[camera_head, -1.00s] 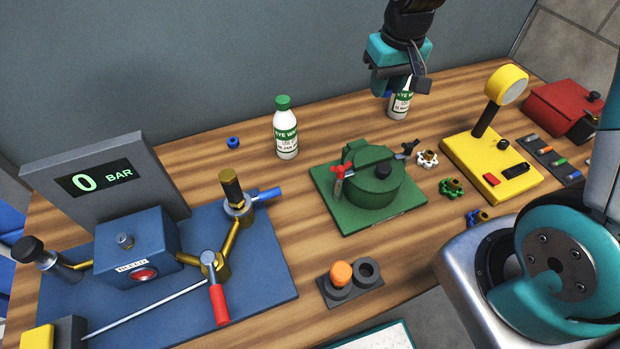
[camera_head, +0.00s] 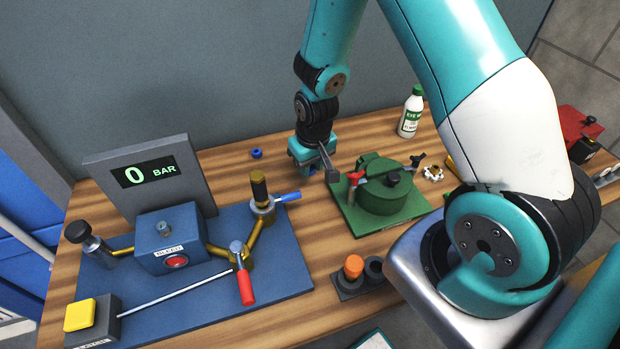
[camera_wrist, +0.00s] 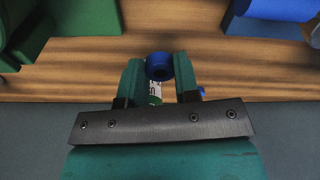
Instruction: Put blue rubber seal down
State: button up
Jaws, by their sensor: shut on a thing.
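My gripper (camera_head: 312,168) is above the wooden table, between the blue base plate and the green fixture. In the wrist view my gripper (camera_wrist: 158,72) is shut on a blue rubber seal (camera_wrist: 158,66), a ring with a dark hole, held at the fingertips. In the head view the arm and fingers mostly hide this seal. I cannot tell whether it touches the table. A second small blue ring (camera_head: 256,153) lies on the table to the left of my gripper, near the wall, and a bit of blue (camera_wrist: 201,91) shows beside a finger.
A green fixture (camera_head: 350,214) stands close right of my gripper. A blue base plate (camera_head: 285,262) with valves stands left. A white bottle (camera_head: 411,112) stands at the back right; another bottle's label (camera_wrist: 155,90) shows between the fingers. Bare wood (camera_wrist: 110,85) lies around the gripper.

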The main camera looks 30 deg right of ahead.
aim_at(309, 188)
jog(key=shift+f+p, duration=0.5)
jog(key=shift+f, duration=2.5)
jog(key=shift+f, duration=0.1)
jog(key=shift+f, duration=0.15)
jog(key=o, duration=1)
jog(key=shift+c, duration=0.2)
jog(key=shift+r, duration=0.25)
